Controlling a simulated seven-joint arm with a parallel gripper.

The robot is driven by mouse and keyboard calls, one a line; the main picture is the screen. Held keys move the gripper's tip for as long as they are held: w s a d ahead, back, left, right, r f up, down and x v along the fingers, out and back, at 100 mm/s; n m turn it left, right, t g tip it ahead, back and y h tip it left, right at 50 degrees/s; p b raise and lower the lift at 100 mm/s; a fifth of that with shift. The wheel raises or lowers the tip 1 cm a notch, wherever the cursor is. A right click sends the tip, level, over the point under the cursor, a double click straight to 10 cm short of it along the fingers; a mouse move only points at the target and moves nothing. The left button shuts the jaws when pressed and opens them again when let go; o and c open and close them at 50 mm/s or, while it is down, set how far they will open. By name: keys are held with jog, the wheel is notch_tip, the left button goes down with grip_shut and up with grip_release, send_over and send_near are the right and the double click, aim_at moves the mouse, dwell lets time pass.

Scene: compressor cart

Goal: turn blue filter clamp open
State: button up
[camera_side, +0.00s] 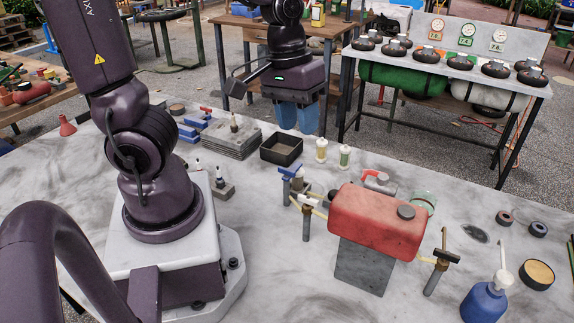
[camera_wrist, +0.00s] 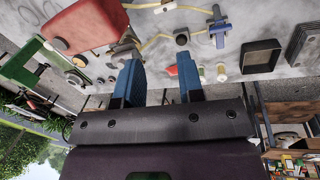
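The blue filter clamp (camera_side: 291,172) is a small blue T-shaped handle on top of a fitting, left of the red tank (camera_side: 378,222). It also shows in the wrist view (camera_wrist: 218,28), up and to the right of my fingers. My gripper (camera_side: 298,130) has two blue fingers and hangs in the air, above and behind the clamp in the side view. In the wrist view my gripper (camera_wrist: 160,62) has its fingers wide apart with nothing between them, clear of the clamp.
Yellow hoses run from the fittings by the tank. A black tray (camera_side: 281,149), a white-capped bottle (camera_side: 321,150) and a green-banded bottle (camera_side: 344,157) stand behind the clamp. Grey plates (camera_side: 231,138) are stacked at left. A blue bottle (camera_side: 484,303) stands at front right.

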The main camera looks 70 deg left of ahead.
jog(key=a+f+n+g, duration=0.1)
jog(key=a+f+n, duration=0.35)
jog(key=n, duration=0.45)
jog(key=n+y, duration=0.2)
jog(key=n, duration=0.9)
send_near(287, 169)
notch_tip(287, 169, down, 9)
jog(key=shift+a+r, duration=0.1)
jog(key=shift+a, duration=0.05)
grip_shut()
